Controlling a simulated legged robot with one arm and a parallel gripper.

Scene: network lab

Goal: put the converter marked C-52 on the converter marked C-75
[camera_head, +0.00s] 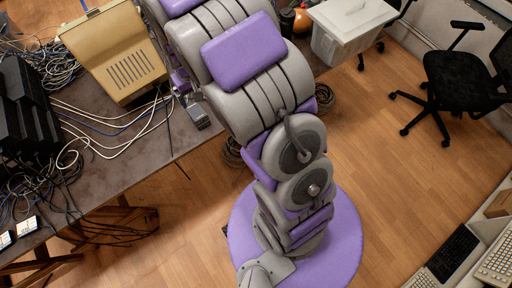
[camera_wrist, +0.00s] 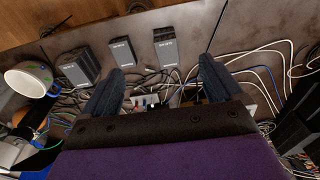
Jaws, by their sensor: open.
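Three dark grey box-shaped converters stand in a row near the table edge in the wrist view: a left one (camera_wrist: 78,66), a middle one (camera_wrist: 122,53) and a right one (camera_wrist: 166,46). Each has small pale lettering, too small to read, so I cannot tell which is C-52 or C-75. None is stacked on another. My gripper (camera_wrist: 161,68) is open and empty, its two dark fingers spread below the middle and right boxes in the picture. In the head view a small grey box (camera_head: 199,116) sits at the table edge beside my arm; my gripper is hidden there.
The dark table (camera_head: 125,165) carries tangled cables (camera_wrist: 150,88), a beige device (camera_head: 115,55) and black equipment (camera_head: 22,110). A pale cup (camera_wrist: 30,78) stands left of the converters. A white bin (camera_head: 350,30) and an office chair (camera_head: 465,75) are at the right, with open wooden floor between.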

